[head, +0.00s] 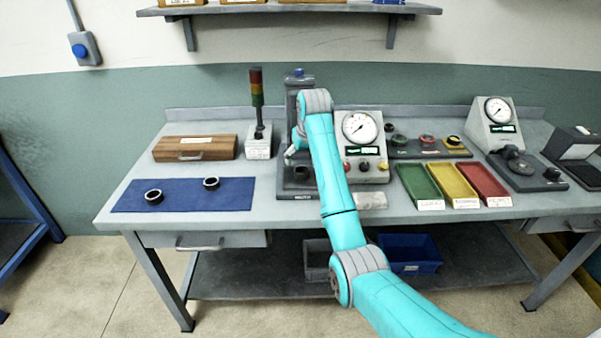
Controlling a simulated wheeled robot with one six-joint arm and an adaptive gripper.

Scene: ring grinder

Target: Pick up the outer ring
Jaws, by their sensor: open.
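Two dark rings lie on the blue mat (182,203) at the left of the bench. One ring (153,197) is near the mat's left front, and the other ring (211,184) is further back and right. I cannot tell which is the outer ring. My gripper (291,153) is open, above the dark base of the machine (298,190), well to the right of both rings. It is small and partly hidden by my wrist. A dark round part (301,172) sits on that base, below my gripper.
A wooden box (195,148) and a signal light (257,100) stand behind the mat. A dial gauge box (360,150) stands right of my arm. Green (419,181), yellow (450,179) and red (482,178) trays lie further right. The bench between mat and machine is clear.

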